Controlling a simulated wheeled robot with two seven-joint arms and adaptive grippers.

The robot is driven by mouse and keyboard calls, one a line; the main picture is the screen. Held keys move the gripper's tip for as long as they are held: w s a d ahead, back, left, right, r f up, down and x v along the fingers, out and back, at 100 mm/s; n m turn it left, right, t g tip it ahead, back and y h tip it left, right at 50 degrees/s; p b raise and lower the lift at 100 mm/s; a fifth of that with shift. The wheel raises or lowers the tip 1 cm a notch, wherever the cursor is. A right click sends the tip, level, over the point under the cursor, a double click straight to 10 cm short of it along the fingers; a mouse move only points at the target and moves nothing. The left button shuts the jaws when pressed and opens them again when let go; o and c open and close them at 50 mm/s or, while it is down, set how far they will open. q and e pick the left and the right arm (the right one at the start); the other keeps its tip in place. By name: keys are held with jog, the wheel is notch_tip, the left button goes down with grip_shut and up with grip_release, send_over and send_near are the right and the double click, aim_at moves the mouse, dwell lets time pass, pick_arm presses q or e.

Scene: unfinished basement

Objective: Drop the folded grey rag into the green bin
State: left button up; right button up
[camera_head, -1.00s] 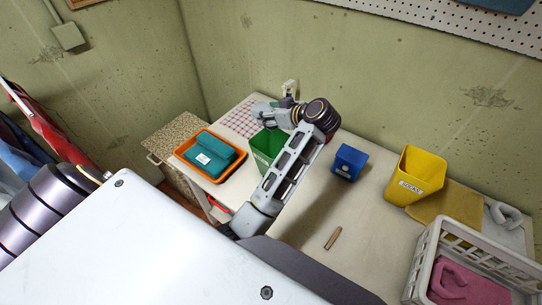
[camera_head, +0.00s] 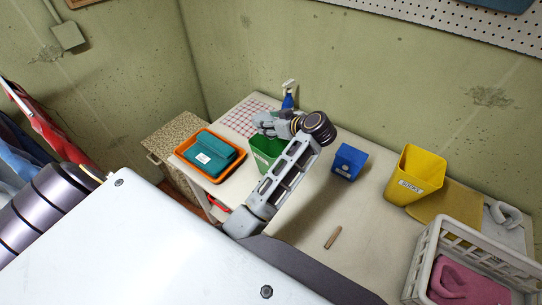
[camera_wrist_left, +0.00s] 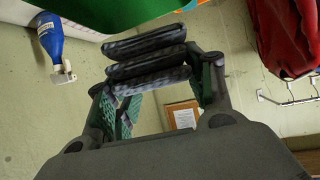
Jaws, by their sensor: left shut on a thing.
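The folded grey rag (camera_wrist_left: 146,56) shows as several dark grey stacked layers between the fingers of my left gripper (camera_wrist_left: 158,78) in the left wrist view. My left gripper (camera_head: 268,122) is shut on it and is held above the green bin in the head view. The rag is hard to tell from the gripper there. The green bin (camera_head: 262,160) stands on the table, its near side partly hidden by my left arm. Its green wall (camera_wrist_left: 130,14) also shows along the top of the left wrist view. My right gripper is not in view.
A blue spray bottle (camera_head: 287,102) stands behind the gripper. An orange tray (camera_head: 184,152) with a teal bundle is left of the bin. A blue bin (camera_head: 348,162), a yellow bin (camera_head: 416,175) and a white crate (camera_head: 420,262) stand to the right. A small wooden piece (camera_head: 333,237) lies on the table.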

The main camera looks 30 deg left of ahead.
pick_arm(q)
jog(key=shift+f, duration=0.85)
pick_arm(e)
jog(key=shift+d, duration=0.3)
pick_arm(q)
jog(key=o, duration=1)
jog(key=shift+o, duration=0.2)
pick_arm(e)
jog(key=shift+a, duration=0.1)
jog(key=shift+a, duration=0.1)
pick_arm(q)
jog(key=shift+r, duration=0.2)
